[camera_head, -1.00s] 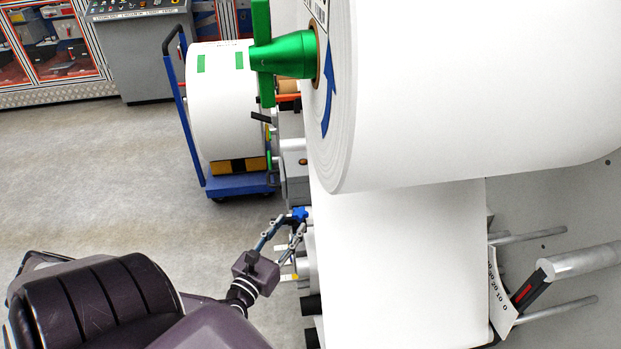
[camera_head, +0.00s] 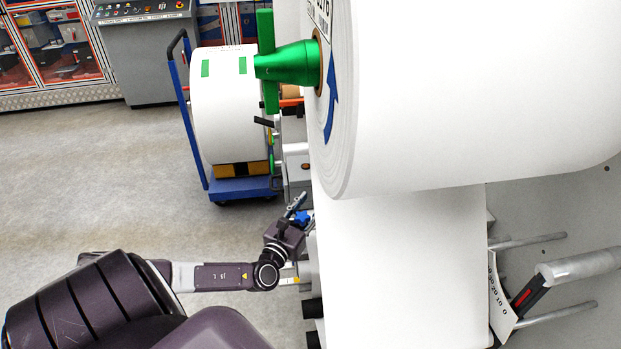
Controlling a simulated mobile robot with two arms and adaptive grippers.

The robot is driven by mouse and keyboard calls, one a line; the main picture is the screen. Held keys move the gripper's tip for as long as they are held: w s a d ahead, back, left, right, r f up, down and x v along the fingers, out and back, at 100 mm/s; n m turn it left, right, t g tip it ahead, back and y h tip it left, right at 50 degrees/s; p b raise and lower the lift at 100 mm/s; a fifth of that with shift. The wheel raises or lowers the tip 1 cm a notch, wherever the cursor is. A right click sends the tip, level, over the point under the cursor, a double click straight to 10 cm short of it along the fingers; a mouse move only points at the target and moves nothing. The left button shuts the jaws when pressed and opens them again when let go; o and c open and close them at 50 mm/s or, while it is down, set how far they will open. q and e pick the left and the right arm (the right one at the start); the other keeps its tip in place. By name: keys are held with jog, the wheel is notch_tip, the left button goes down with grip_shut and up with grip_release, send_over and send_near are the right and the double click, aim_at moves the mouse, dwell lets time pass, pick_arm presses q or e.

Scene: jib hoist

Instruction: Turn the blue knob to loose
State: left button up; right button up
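The blue knob (camera_head: 302,217) is a small lobed knob on the left side of the machine, below the large white roll. My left gripper (camera_head: 297,206) is right at the knob, and its wrist and palm cover part of it. The fingers show nearly edge-on, pointing up and to the right. I cannot tell whether they are closed on the knob or only beside it. My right gripper is not in view.
The large white roll (camera_head: 450,90) with its green chuck (camera_head: 290,64) overhangs the knob. A blue trolley (camera_head: 245,188) carries another white roll behind. Metal rods and a scale plate (camera_head: 502,300) are at right. Open floor (camera_head: 90,190) lies left.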

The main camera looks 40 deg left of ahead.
pick_arm(q)
jog(key=shift+c, duration=1.4)
jog(key=shift+f, duration=0.1)
grip_shut()
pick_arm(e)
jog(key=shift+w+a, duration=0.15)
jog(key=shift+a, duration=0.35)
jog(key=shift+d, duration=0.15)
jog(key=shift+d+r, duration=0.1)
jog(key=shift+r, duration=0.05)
